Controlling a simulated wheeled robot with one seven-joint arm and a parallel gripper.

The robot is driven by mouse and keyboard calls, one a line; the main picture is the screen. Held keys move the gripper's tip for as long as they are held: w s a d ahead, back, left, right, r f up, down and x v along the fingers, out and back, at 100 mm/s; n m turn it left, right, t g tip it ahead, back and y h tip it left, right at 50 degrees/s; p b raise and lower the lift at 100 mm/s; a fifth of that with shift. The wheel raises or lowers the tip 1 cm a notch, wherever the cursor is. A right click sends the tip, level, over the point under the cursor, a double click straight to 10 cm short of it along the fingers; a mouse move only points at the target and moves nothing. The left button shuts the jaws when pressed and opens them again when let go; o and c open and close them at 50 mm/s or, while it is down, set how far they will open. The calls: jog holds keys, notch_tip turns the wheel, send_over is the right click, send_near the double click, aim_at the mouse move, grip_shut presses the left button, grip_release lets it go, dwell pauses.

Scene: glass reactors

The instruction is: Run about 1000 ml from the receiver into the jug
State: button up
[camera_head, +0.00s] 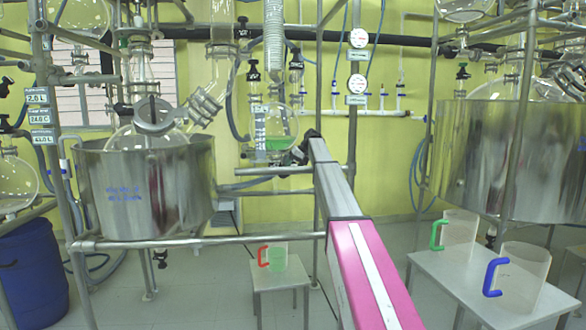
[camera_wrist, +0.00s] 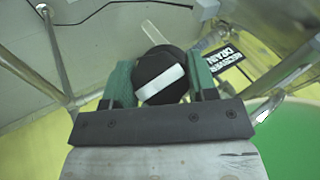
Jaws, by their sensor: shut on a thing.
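The receiver (camera_head: 284,121) is a round glass flask with a scale strip on its left and green liquid low inside. In the wrist view, my gripper (camera_wrist: 158,80) has its green jaws shut on a black round knob with a white bar (camera_wrist: 160,84). A black label reading RECEIVER DRAIN (camera_wrist: 231,64) is beside it. The bar lies across, slightly tilted. In the head view my gripper end (camera_head: 303,149) is at the lower right of the receiver, hiding the drain. The jug with the red handle (camera_head: 263,256) stands on a small stool below and holds green liquid.
A right-hand table (camera_head: 437,277) bears a green-handled jug (camera_head: 460,231) and a blue-handled jug (camera_head: 525,272), both seemingly empty. A steel bath (camera_head: 150,190) stands left, with a horizontal frame rail (camera_head: 200,241) in front. Another steel vessel (camera_head: 485,155) is at right. A blue drum (camera_head: 35,265) stands lower left.

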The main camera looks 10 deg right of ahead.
jog(key=shift+m+y, duration=0.4)
jog(key=shift+m, duration=0.2)
jog(key=o, duration=0.9)
jog(key=shift+d, duration=0.1)
jog(key=v, duration=1)
jog(key=shift+d+r, duration=0.25)
jog(key=shift+r, duration=0.05)
